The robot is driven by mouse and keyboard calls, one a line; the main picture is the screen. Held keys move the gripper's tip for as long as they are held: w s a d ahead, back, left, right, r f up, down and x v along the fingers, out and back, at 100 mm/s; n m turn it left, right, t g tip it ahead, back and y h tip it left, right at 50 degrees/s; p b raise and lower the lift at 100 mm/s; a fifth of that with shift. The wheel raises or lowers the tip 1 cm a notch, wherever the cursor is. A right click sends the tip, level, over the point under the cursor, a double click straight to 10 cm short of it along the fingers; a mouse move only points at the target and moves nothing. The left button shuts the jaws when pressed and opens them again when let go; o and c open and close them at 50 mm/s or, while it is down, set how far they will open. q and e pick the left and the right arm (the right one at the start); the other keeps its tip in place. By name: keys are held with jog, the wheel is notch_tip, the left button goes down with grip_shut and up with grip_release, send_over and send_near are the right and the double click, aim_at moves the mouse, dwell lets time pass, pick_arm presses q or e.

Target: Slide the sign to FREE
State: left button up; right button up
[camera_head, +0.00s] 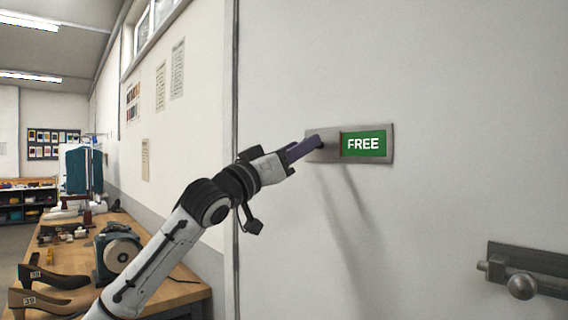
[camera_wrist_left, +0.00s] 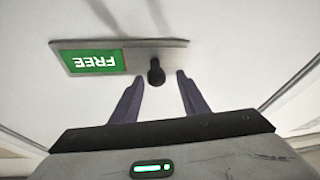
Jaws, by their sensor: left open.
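The sign (camera_head: 363,144) on the white door reads FREE in white letters on green. Its metal slider plate (camera_head: 324,152) covers the left part of the frame in the head view. The sign also shows upside down in the left wrist view (camera_wrist_left: 95,62). A dark knob (camera_wrist_left: 156,72) stands out from the slider plate. My left gripper (camera_head: 312,146) is at the plate's left end. In the left wrist view my left gripper (camera_wrist_left: 160,88) is open, with one finger on each side of the knob and a gap to both. My right gripper is not in view.
A metal bolt with a round knob (camera_head: 522,286) is on the door at the lower right. A wooden workbench (camera_head: 170,290) with shoe forms and a grinder (camera_head: 118,252) stands at the left. The door face around the sign is clear.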

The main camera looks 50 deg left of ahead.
pick_arm(q)
jog(key=b+v, duration=0.4)
jog(key=v, duration=0.4)
jog(key=shift+b, duration=0.35)
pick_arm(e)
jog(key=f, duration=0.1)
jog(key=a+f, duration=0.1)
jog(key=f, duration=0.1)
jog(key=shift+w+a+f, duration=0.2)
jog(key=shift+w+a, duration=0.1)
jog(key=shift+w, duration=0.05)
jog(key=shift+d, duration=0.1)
